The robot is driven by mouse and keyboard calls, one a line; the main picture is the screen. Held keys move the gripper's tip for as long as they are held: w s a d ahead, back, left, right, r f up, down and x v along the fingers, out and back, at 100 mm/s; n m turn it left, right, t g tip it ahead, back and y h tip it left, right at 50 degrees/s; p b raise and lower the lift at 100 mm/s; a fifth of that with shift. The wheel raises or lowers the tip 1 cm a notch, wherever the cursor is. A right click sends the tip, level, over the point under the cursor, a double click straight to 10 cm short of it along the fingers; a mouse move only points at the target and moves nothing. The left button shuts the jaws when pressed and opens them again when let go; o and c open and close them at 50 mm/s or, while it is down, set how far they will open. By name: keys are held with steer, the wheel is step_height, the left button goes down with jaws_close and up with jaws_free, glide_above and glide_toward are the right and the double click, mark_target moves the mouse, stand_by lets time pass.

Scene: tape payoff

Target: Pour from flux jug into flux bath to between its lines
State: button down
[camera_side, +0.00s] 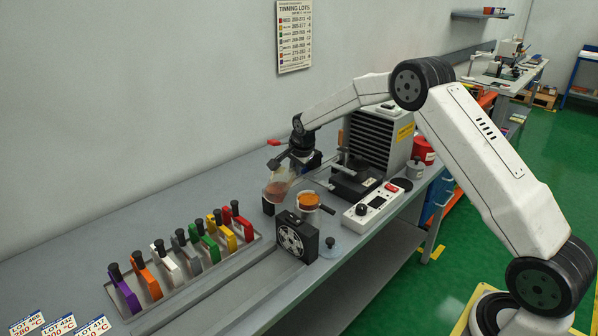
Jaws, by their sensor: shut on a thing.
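The flux jug (277,187) is a see-through vessel with reddish-brown liquid in it. It looks tilted, with its lower part to the left of the flux bath (308,203). My gripper (283,160) is shut on the jug at its upper side. The flux bath is a small clear cup with orange-amber liquid, standing on the bench just right of the jug. Its level lines are too small to read. I cannot tell whether any stream runs between jug and bath.
A white control box (370,205) and a finned machine (378,140) are to the right. A rack of coloured handled blocks (185,255) lies left. Lot cards (60,326) lie front left.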

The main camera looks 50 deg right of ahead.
steer(key=shift+w+a+r+h, duration=0.15)
steer(key=shift+w+r+h, duration=0.1)
steer(key=shift+r+h, duration=0.1)
step_height(320, 180, up, 10)
steer(key=w+a+g+h, duration=0.1)
steer(key=g+h, duration=0.1)
steer(key=g, duration=0.1)
steer(key=shift+w+a+r+n, duration=0.2)
steer(key=shift+w+n, duration=0.1)
steer(key=shift+n, duration=0.1)
steer(key=shift+r, duration=0.15)
stand_by(1.0)
